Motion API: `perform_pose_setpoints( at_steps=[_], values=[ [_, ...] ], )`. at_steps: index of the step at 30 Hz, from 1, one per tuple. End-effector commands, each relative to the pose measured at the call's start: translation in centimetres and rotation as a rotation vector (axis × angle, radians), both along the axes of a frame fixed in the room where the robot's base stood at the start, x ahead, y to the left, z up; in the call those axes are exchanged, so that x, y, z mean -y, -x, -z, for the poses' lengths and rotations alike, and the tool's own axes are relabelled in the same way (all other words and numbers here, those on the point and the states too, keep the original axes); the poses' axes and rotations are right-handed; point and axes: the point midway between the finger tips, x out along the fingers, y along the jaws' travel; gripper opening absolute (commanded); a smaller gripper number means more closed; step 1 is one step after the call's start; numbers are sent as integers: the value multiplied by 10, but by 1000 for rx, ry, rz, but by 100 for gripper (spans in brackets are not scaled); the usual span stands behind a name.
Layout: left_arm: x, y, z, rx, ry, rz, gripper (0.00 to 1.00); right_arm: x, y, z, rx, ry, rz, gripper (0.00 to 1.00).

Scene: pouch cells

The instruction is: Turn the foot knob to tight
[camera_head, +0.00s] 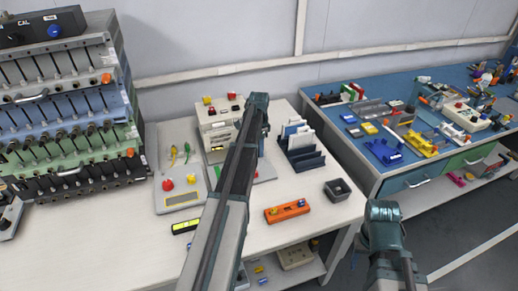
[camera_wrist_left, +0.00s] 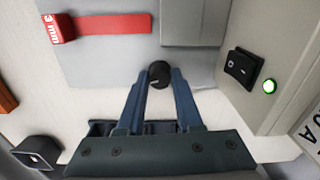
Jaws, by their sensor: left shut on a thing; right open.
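In the left wrist view, a black round knob (camera_wrist_left: 158,73) with a pale pointer mark stands by the edge of a grey plate (camera_wrist_left: 110,68). I take it for the foot knob. My left gripper (camera_wrist_left: 158,82) is shut on it, one blue-grey finger at each side. The mark points toward the lower left in that view; whether this is tight I cannot tell. In the head view, my left arm reaches up the middle and hides the knob and fingertips. Part of my right arm shows at the lower right, without visible fingertips.
A white box with a black switch (camera_wrist_left: 240,67) and lit green lamp (camera_wrist_left: 269,86) stands close to the gripper. A red strip (camera_wrist_left: 110,35) lies on the plate.

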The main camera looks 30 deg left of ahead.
Motion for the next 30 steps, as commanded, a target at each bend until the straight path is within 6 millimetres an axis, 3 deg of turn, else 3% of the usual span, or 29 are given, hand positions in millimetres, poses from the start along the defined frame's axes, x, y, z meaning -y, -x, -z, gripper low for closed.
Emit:
perform_pose_setpoints(
  at_steps=[16, 17, 21, 30],
  values=[
    [0, 0, 0, 0, 0, 22, 0, 0, 0, 0, 0, 0, 0, 50],
    [0, 0, 0, 0, 0, 21, 38, 0, 0, 0, 0, 0, 0, 50],
    [0, 0, 0, 0, 0, 21, 63, 0, 0, 0, 0, 0, 0, 50],
    [0, 0, 0, 0, 0, 21, 64, 0, 0, 0, 0, 0, 0, 50]
  ],
)
